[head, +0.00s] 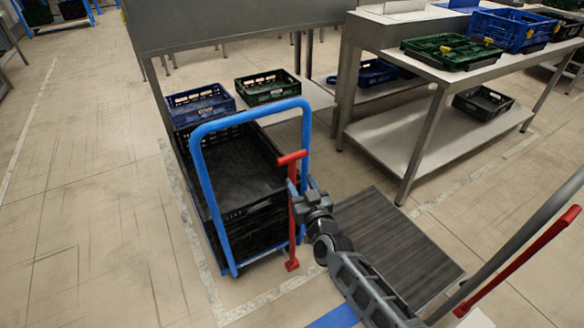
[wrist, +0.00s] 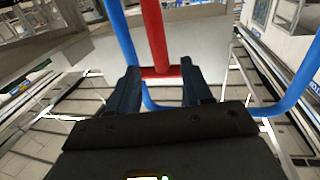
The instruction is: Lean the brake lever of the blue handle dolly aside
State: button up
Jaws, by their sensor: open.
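The blue handle dolly (head: 197,160) stands left of centre in the head view and bears stacked black crates (head: 262,218). Its red brake lever (head: 292,240) stands nearly upright beside the blue handle, with a short crossbar on top. My gripper (head: 294,187) is at the lever's upper part, just below the crossbar. In the wrist view the lever (wrist: 154,35) and its crossbar (wrist: 160,72) show at the gap between the fingertips of my open gripper (wrist: 161,76). I cannot tell whether the fingers touch it.
A dark ribbed platform (head: 395,250) lies right of the dolly. Another red lever (head: 530,255) and a grey bar (head: 508,250) stand at the right. A metal table (head: 420,140) with crates (head: 452,50) is behind. The floor at left is open.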

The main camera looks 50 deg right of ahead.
aim_at(294, 170)
jog(key=b+x, duration=0.3)
jog(key=x, duration=0.4)
jog(key=shift+w+d, duration=0.25)
jog(key=shift+w, duration=0.1)
grip_shut()
